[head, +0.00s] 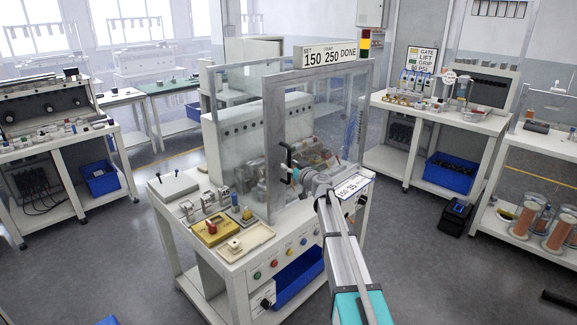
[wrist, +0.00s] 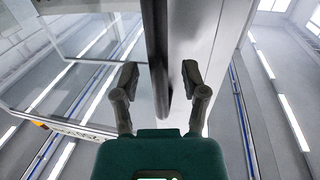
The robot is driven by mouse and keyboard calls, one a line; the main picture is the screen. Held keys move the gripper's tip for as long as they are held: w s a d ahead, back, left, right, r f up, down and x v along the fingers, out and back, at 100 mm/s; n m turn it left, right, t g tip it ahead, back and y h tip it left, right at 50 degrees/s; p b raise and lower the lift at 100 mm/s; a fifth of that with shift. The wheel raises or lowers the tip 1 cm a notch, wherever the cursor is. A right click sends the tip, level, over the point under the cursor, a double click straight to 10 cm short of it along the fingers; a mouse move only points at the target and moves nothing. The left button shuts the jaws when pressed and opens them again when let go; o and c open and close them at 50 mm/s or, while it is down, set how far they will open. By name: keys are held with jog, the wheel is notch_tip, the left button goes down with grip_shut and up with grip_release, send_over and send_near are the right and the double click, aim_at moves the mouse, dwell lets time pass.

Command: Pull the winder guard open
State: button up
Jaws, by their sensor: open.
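The winder guard (head: 273,130) is a clear-panelled enclosure with a pale grey frame, standing on the white bench in the middle of the head view. Its dark upright handle (head: 289,153) is on the front panel near the left frame post. My gripper (head: 293,174) is at the handle's lower part, reaching in from the right. In the wrist view, the handle (wrist: 155,45) is a dark bar running between the two fingertips. My gripper (wrist: 159,72) is open, with a finger on each side of the bar. I cannot tell whether the panel is ajar.
A blue bin (head: 299,277) sits below. Other benches stand left and right, with clear grey floor between.

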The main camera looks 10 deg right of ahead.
jog(key=shift+w+a, duration=0.1)
jog(key=shift+w, duration=0.25)
grip_shut()
